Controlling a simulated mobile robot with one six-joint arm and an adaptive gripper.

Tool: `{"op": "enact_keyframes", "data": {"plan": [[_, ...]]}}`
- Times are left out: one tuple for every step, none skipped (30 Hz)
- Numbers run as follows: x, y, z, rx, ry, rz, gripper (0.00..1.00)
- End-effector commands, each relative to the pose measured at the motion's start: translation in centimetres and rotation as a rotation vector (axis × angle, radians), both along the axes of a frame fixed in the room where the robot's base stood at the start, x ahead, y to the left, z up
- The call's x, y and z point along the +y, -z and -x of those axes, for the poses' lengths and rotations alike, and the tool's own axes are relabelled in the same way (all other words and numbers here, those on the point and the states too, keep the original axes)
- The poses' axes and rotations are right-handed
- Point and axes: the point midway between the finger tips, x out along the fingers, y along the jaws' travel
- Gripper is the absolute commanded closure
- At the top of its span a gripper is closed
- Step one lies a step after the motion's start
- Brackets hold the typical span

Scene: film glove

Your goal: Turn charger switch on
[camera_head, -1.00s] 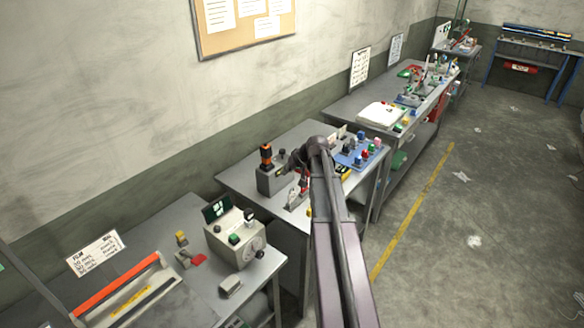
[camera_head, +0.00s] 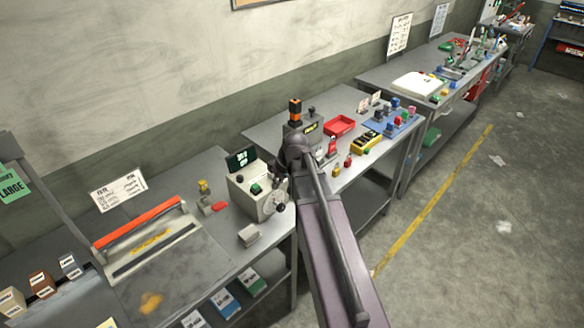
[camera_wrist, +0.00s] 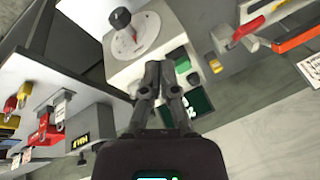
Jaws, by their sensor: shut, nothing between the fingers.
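I cannot tell for sure which unit is the charger. A dark grey box (camera_head: 309,128) with a yellow-lit label and an orange-and-black piece on top stands on the middle table, partly hidden by my arm. It also shows at lower left in the wrist view (camera_wrist: 90,150). A beige box (camera_head: 249,192) with a dial, a green button (camera_wrist: 182,62) and a dark green display (camera_wrist: 197,104) stands on the nearer table. My gripper (camera_wrist: 161,68) is shut and empty, in front of the beige box in the wrist view. No switch is clearly identifiable.
On the middle table are a red tray (camera_head: 340,126), a yellow-and-black block (camera_head: 366,141) and a blue tray with several small parts. A sealer with an orange-red bar (camera_head: 137,222) is at left. A gap separates the tables. The floor at right is mostly clear.

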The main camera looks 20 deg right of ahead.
Motion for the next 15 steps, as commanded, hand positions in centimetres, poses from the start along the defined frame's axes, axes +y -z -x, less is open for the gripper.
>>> {"op": "enact_keyframes", "data": {"plan": [[1.9,2.1,1.7,0.025,-0.021,0.023,1.00],[2.7,2.7,2.4,0.041,-0.029,0.038,1.00],[3.8,3.5,3.3,0.062,-0.041,0.058,1.00],[4.5,4.1,4.0,0.076,-0.048,0.073,1.00],[5.2,4.7,4.7,0.090,-0.055,0.088,1.00],[6.1,5.5,5.7,0.108,-0.066,0.110,1.00],[6.8,6.0,6.4,0.120,-0.072,0.125,1.00],[7.3,6.5,7.0,0.132,-0.076,0.141,1.00],[8.0,7.1,7.9,0.148,-0.085,0.161,1.00],[8.5,7.5,8.5,0.157,-0.089,0.175,1.00],[8.9,7.9,9.0,0.166,-0.094,0.189,1.00],[9.4,8.3,9.7,0.176,-0.100,0.205,1.00],[9.7,8.6,10.2,0.184,-0.103,0.218,1.00],[10.0,8.9,10.6,0.191,-0.104,0.228,1.00],[10.0,9.1,11.0,0.197,-0.106,0.239,1.00]]}}
